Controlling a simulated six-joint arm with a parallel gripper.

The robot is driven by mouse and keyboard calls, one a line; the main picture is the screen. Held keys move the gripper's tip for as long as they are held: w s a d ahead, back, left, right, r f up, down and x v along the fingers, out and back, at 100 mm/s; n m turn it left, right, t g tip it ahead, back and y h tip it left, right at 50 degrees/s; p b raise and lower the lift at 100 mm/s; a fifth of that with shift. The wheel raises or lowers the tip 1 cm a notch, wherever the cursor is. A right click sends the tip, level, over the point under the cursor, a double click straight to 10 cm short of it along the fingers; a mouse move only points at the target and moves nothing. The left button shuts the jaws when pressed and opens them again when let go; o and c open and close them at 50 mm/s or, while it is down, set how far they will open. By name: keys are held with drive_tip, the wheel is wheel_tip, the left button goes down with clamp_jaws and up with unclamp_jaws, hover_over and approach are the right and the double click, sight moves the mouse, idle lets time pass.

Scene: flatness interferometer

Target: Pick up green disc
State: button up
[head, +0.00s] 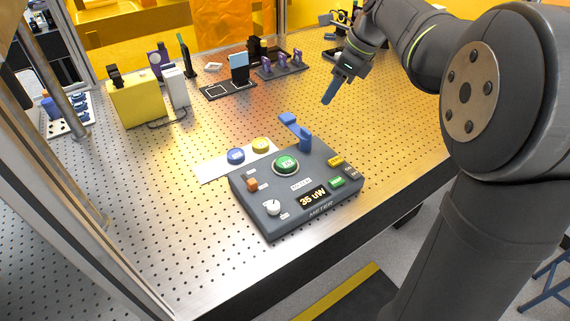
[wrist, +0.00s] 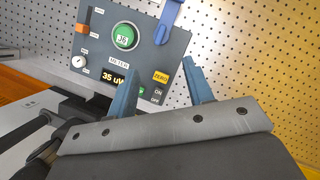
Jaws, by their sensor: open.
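The green disc (head: 286,164) with a pale label sits in a round ringed seat on top of the dark grey meter box (head: 262,200). The green disc also shows in the wrist view (wrist: 125,36), near the top. My gripper (head: 329,97) is raised above the table, behind and to the right of the meter, apart from the disc. In the wrist view its two blue fingers (wrist: 160,68) are spread with nothing between them. A blue disc (head: 236,156) and a yellow disc (head: 261,145) lie on a white strip (head: 211,169) behind the meter.
A blue clamp or lever (head: 304,139) stands up at the meter's back edge, close to the green disc. An orange switch (head: 252,185) and white knob (head: 272,208) rise from the box. A yellow block (head: 137,102) and optics stand farther back. The perforated table right of the meter is clear.

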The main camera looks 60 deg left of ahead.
drive_tip(key=o, duration=0.5)
drive_tip(key=shift+c, duration=0.2)
drive_tip(key=n+t+h, duration=0.3)
drive_tip(key=n+h, duration=0.1)
hover_over(285, 161)
drive_tip(key=f, duration=1.1)
drive_tip(key=shift+w+f, duration=0.3)
drive_tip(key=shift+f, duration=0.05)
drive_tip(key=shift+s+f, duration=0.15)
drive_tip(key=shift+f, duration=1.15)
drive_tip(key=shift+s+f, duration=0.15)
drive_tip(key=shift+f, duration=1.15)
